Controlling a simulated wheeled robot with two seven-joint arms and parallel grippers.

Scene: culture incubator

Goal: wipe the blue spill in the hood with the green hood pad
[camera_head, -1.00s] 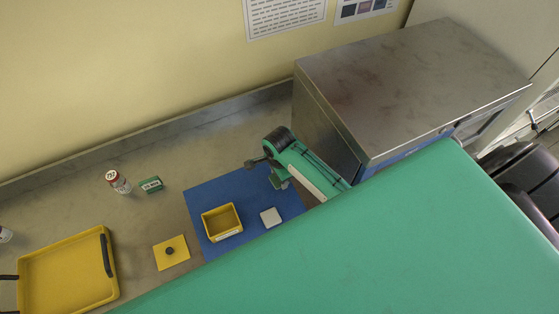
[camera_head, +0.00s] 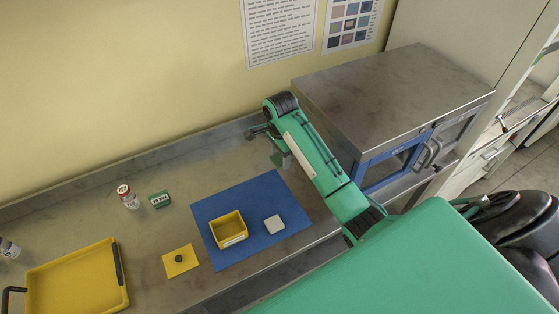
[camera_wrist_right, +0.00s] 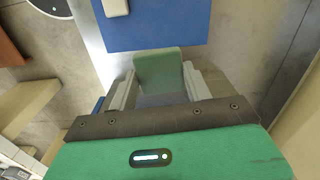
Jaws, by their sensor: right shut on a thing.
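My right gripper (camera_head: 267,143) is over the bare bench, between the blue mat and the back wall, left of the steel cabinet. In the right wrist view, the gripper (camera_wrist_right: 160,88) is shut on a flat green pad (camera_wrist_right: 158,68), which stands out between the two grey fingers. I cannot make out a separate blue spill; the large blue patch is a flat mat (camera_head: 277,192), also in the wrist view (camera_wrist_right: 155,32). My left gripper is not in view.
The steel cabinet (camera_head: 395,90) borders the arm.

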